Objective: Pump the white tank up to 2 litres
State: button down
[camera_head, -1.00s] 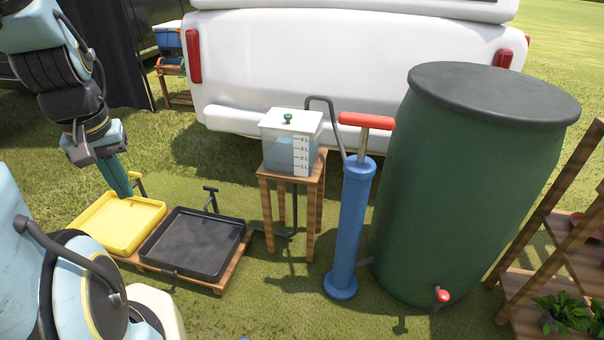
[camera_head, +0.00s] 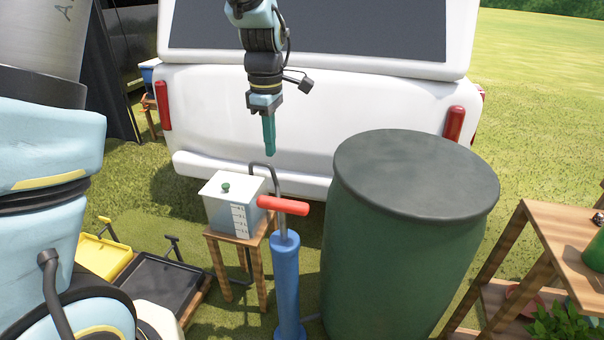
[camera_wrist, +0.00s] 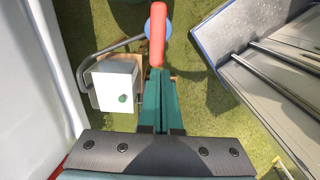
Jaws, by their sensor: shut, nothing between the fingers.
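The white tank (camera_head: 222,200) stands on a small wooden stand and has a green knob on its lid and a litre scale on its front. Its water level is too small to read. The blue pump (camera_head: 287,285) stands upright just right of it. Its red handle (camera_head: 283,205) is up, with a short length of rod showing. My gripper (camera_head: 269,152) is shut and empty, pointing down above the handle. In the wrist view, the handle (camera_wrist: 157,35) lies just beyond my fingertips (camera_wrist: 160,75), and the tank (camera_wrist: 115,85) is to the left. Contact is not visible.
A large green barrel (camera_head: 395,250) stands close right of the pump, and a white vehicle (camera_head: 310,110) is behind. A yellow tray (camera_head: 100,255) and a black tray (camera_head: 160,285) lie left; a wooden shelf (camera_head: 560,235) is right.

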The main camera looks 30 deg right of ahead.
aim_at(281, 201)
jog(key=shift+s+d+r, duration=0.1)
jog(key=shift+d, duration=0.35)
jog(key=shift+s+d+r, duration=0.1)
jog(key=shift+d, duration=0.3)
jog(key=shift+f, duration=0.15)
notch_tip(281, 201, down, 14)
jog(key=shift+r+p, duration=0.15)
jog(key=shift+p, duration=0.9)
notch_tip(281, 201, down, 10)
jog(key=b, duration=0.5)
jog(key=shift+a+r, duration=0.1)
jog(key=shift+s, duration=0.1)
